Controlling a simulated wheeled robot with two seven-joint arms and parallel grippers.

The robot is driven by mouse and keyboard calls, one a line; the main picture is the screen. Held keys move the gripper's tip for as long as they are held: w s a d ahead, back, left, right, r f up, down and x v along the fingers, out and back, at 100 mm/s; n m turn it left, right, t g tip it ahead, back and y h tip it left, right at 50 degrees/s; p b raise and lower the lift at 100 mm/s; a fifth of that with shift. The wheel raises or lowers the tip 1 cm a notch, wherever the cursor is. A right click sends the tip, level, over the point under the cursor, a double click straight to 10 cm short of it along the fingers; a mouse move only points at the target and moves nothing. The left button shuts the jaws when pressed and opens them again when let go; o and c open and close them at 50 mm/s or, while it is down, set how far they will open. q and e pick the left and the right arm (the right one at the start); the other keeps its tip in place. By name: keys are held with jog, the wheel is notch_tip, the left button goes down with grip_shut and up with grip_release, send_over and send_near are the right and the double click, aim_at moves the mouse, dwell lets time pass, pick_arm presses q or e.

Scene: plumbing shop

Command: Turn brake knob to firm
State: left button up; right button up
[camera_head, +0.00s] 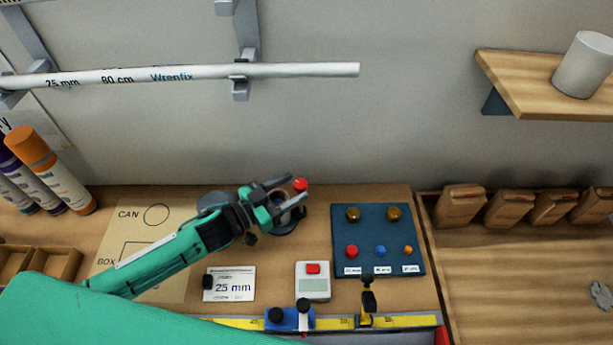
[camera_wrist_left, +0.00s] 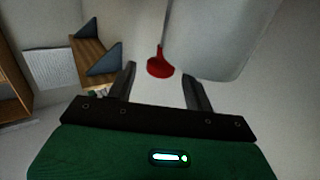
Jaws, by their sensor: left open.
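A small red knob (camera_head: 300,184), the likely brake knob though no label on it is readable, shows at the tips of my left gripper (camera_head: 297,189). In the left wrist view the red knob (camera_wrist_left: 160,66) has a round end and a thin stem. It appears between the two dark fingers of the left gripper (camera_wrist_left: 159,74), with visible gaps on both sides. The left gripper is open and holds nothing. A dark round base (camera_head: 285,226) is partly hidden under the gripper. My right gripper is not in view.
A blue board (camera_head: 378,231) with brass and coloured fittings lies right of the gripper. A white device with a red button (camera_head: 313,281) and a yellow ruler (camera_head: 405,320) lie nearer. A white pipe (camera_head: 210,74) hangs on the wall brackets.

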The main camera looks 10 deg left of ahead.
pick_arm(q)
jog(key=shift+p+x, duration=0.65)
jog(key=shift+x, duration=1.85)
jog(key=c, duration=0.9)
